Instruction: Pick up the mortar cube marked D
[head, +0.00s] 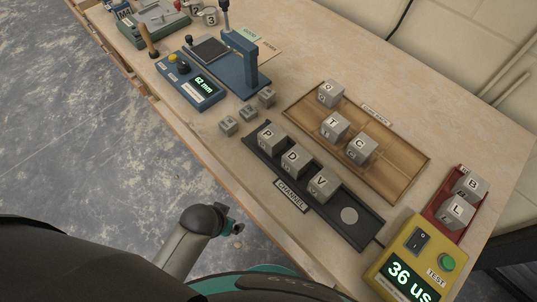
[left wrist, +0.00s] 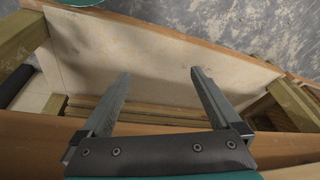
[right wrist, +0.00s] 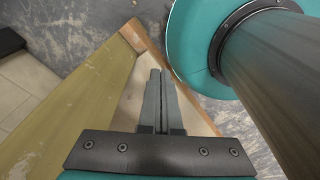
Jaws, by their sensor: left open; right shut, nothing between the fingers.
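The mortar cube marked D (head: 295,160) sits in the dark channel tray (head: 367,229), between the cube marked P (head: 270,137) and the cube marked V (head: 323,186). A small gap shows on each side of it. My left gripper (left wrist: 158,78) is open and empty in the left wrist view, with the wooden bench frame around it. My right gripper (right wrist: 157,75) is shut and empty beside a wooden post in the right wrist view. Neither gripper's fingers show clearly in the head view, and neither is at the cubes.
A wooden tray (head: 395,170) behind the channel holds cubes Q, T and C. A red tray (head: 440,210) holds cubes B and L. A yellow tester (head: 409,262) reads 36 us. A blue gauge (head: 196,85) reads 62 mm. Several small cubes lie near the gauge.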

